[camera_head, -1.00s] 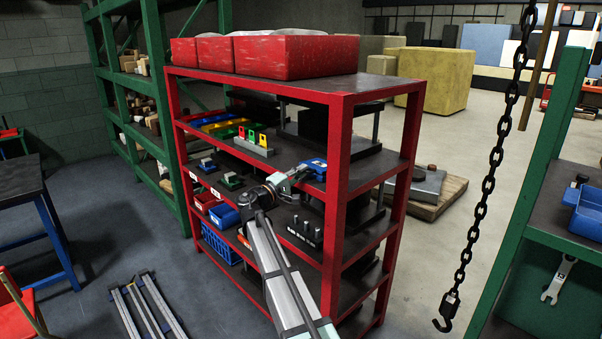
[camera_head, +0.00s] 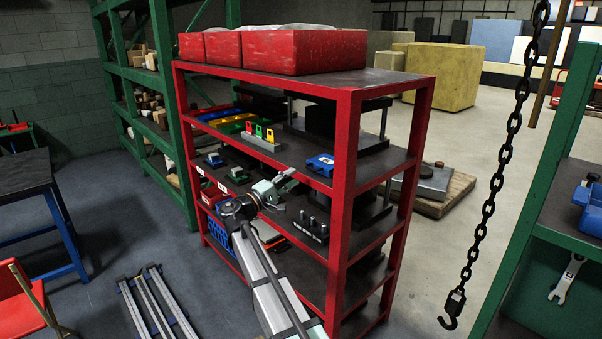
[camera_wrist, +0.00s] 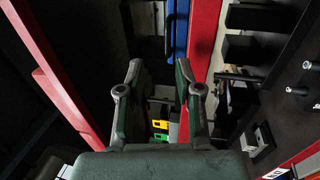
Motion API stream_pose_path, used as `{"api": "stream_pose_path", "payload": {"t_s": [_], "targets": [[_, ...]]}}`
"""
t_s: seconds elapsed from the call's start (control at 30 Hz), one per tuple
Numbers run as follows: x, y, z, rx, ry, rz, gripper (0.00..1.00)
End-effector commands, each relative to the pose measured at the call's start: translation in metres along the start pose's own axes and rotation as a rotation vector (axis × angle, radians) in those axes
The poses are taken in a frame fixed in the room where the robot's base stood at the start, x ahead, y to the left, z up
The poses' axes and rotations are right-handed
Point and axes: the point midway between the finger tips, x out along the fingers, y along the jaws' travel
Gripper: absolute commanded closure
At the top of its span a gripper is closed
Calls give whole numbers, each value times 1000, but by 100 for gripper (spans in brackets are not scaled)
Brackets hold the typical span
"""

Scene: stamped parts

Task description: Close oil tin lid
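A small blue object (camera_head: 321,165) sits near the front edge of a shelf by the right front post. I cannot tell if it is the oil tin, and its lid is too small to make out. My gripper (camera_head: 290,177) is to the lower left of it in the head view, with a gap between them. In the wrist view my gripper (camera_wrist: 160,70) has its two fingers apart with nothing held between them. A blue strip (camera_wrist: 180,30) shows beyond the fingertips beside a red shelf edge.
The red shelving unit (camera_head: 345,185) has upright posts and several close levels. Red bins (camera_head: 300,52) stand on top. A grey block with coloured tags (camera_head: 258,143) and dark pegs (camera_head: 310,229) are on the shelves. A chain with a hook (camera_head: 487,205) hangs at the right.

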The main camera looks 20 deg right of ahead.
Motion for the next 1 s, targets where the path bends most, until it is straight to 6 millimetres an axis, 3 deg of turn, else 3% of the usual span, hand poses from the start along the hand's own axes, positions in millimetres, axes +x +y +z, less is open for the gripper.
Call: {"api": "stream_pose_path", "payload": {"t_s": [0.1,0.3,0.77,0.87,0.93,1.0], "targets": [[-20,0,0,0,2,0,65],[-36,0,0,0,1,0,65],[-38,-4,-1,7,5,-22,65],[-40,-21,2,26,12,-96,65],[-45,-42,8,47,20,-185,65],[-56,-81,18,55,29,-302,65]]}}
